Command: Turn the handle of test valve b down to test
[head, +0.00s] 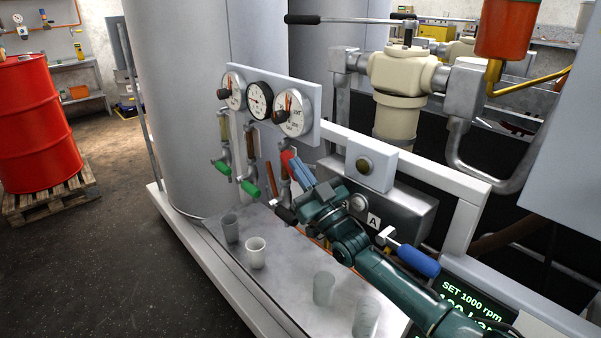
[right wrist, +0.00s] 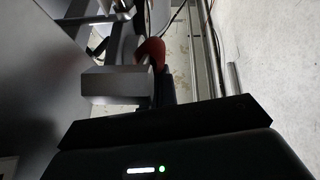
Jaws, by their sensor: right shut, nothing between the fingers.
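Below a gauge panel (head: 318,112) in the head view hang small valves. Two have green handles, one at the left (head: 221,167) and one in the middle (head: 250,188). A third valve carries a black handle (head: 285,215), and a red part (head: 287,160) shows above it. I cannot read which one is test valve b. My right gripper (head: 299,168) is shut and empty, with its blue fingers beside the red part; whether they touch is unclear. In the right wrist view a red rounded part (right wrist: 151,50) lies just ahead of the fingers. My left gripper is not in view.
Several cups, including a white one (head: 255,252), stand on the grey ledge (head: 285,285) below the valves. A grey box marked A (head: 374,221) and a blue-handled lever (head: 418,261) lie close to my right arm. A red drum (head: 38,125) stands on a pallet at left.

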